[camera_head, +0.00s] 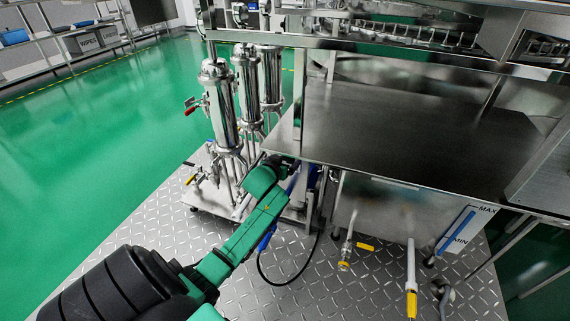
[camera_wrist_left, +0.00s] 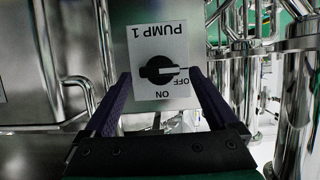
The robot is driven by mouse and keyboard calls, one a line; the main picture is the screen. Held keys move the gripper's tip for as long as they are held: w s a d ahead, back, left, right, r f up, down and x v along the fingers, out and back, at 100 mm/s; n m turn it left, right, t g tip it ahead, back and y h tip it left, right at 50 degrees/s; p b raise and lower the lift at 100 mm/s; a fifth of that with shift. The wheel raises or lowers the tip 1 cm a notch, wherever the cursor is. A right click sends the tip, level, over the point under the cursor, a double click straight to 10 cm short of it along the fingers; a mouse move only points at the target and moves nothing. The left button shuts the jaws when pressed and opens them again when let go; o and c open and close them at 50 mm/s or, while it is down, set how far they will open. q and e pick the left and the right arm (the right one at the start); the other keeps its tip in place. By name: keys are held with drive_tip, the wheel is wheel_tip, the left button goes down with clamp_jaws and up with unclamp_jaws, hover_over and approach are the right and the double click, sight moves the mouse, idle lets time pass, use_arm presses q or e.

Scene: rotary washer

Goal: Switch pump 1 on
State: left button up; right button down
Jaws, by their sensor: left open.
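In the left wrist view, the pump 1 switch plate (camera_wrist_left: 143,94) is a white label that appears upside down, with PUMP 1 at the top. Its black rotary knob (camera_wrist_left: 158,70) has a white mark pointing right, toward OFF; ON is at the bottom. My left gripper (camera_wrist_left: 160,76) is open, with its dark purple fingers on either side of the knob and nothing between them. I cannot tell whether they touch the plate. In the head view my green left arm reaches to beneath the steel table edge, and the knob is hidden there. My right gripper is not in view.
Steel filter cylinders (camera_head: 219,104) with a red-handled valve stand left of my arm. A steel table (camera_head: 400,135) overhangs to the right. Yellow-handled valves (camera_head: 365,246) and a black hose (camera_head: 285,284) are below. Green floor at far left is clear.

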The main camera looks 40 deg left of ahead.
use_arm(q)
drive_tip(key=c, duration=1.4)
drive_tip(key=shift+o, duration=0.2)
